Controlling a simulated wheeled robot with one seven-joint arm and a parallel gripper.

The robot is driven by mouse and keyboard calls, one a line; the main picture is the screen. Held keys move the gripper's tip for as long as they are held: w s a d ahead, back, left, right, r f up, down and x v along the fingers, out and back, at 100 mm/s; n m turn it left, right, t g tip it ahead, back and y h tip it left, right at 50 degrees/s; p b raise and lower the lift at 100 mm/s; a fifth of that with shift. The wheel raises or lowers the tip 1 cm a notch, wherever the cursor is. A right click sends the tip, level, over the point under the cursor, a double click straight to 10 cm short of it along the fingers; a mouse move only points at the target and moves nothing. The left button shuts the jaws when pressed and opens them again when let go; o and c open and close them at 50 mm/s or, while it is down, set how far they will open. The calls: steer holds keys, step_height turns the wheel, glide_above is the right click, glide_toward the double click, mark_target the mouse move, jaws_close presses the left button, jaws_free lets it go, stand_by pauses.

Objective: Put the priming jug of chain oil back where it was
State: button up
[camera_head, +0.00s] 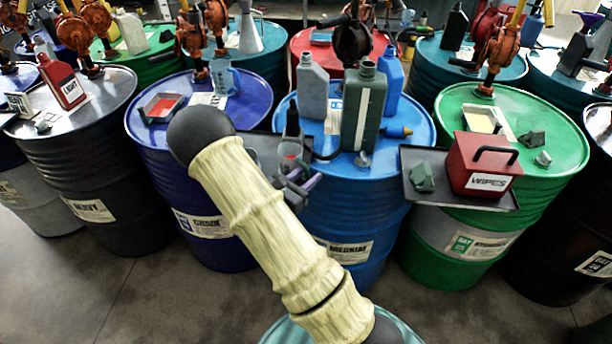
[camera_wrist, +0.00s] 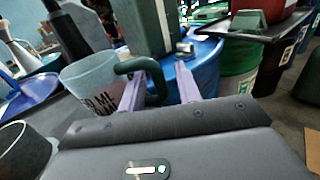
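A clear jug (camera_wrist: 88,80) with a dark green handle (camera_wrist: 152,72) and partly readable dark lettering stands upright beside my gripper (camera_wrist: 160,90) in the wrist view. The lavender fingers are apart, with the handle at the left finger and a gap to the right one. Whether they touch it I cannot tell. In the head view the jug (camera_head: 290,153) looks reddish inside, and my gripper (camera_head: 300,187) is just in front of it, partly behind my arm. Whether this is the chain oil jug I cannot read. The blue drum (camera_head: 205,222) labelled chain stands to the left.
A dark tray (camera_head: 262,142) lies between the drums and holds another clear cup (camera_head: 252,156). A dark green can (camera_head: 364,110) stands close behind on the middle blue drum (camera_head: 340,205). Another clear jug (camera_head: 225,76) stands on the chain drum. A red wipes box (camera_head: 483,163) is at right.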

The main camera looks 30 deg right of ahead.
steer(key=shift+r, duration=0.1)
steer(key=shift+r, duration=0.25)
steer(key=b+v, duration=0.1)
steer(key=v, duration=1.1)
steer(key=shift+d+r, duration=0.1)
